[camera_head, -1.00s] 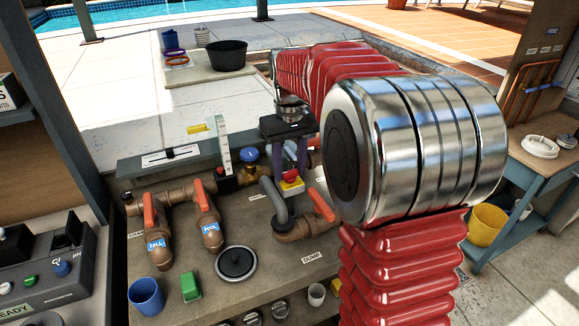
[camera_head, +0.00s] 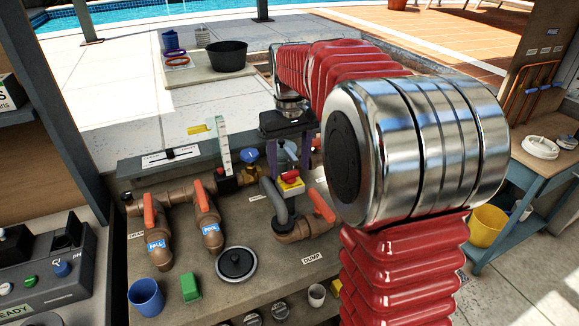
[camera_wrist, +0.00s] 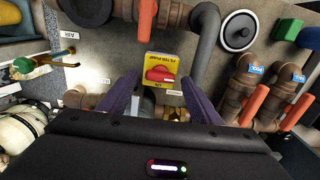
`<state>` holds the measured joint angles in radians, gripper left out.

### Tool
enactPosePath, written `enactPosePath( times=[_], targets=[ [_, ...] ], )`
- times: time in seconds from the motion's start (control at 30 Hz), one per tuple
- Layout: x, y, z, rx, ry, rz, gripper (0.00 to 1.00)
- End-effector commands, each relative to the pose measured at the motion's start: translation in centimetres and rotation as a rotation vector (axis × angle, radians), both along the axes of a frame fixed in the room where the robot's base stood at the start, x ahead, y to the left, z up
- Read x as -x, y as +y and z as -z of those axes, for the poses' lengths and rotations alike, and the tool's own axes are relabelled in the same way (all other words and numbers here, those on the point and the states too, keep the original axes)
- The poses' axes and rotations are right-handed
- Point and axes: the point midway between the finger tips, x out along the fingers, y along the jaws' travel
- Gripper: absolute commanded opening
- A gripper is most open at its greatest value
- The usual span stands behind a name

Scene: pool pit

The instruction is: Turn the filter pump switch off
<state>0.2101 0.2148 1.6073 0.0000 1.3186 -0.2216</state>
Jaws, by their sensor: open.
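The filter pump switch is a yellow box with a red knob, standing among the pipes in the head view (camera_head: 291,184). In the wrist view the switch (camera_wrist: 160,72) is upside down, with its FILTER PUMP label readable and its red knob facing me. My gripper (camera_head: 290,158) has purple fingers pointing down over the switch. In the wrist view my gripper (camera_wrist: 162,98) is open, one finger to each side of the switch. The knob lies between the finger lines, and I cannot tell whether either finger touches it.
Brown pipes with orange valve handles (camera_head: 148,210) stand left of the switch. A grey hose (camera_head: 275,200) curves close beside it. A round black lid (camera_head: 236,264), a blue cup (camera_head: 146,297) and a green block (camera_head: 190,287) lie in front on the bench.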

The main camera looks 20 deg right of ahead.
Motion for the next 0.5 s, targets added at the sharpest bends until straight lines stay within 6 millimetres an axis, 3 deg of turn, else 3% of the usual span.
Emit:
enactPosePath(
  times=[0.5],
  targets=[
    [-0.1, 0.0, -8.6, 0.001, -0.003, -0.001, 0.58]
  ],
)
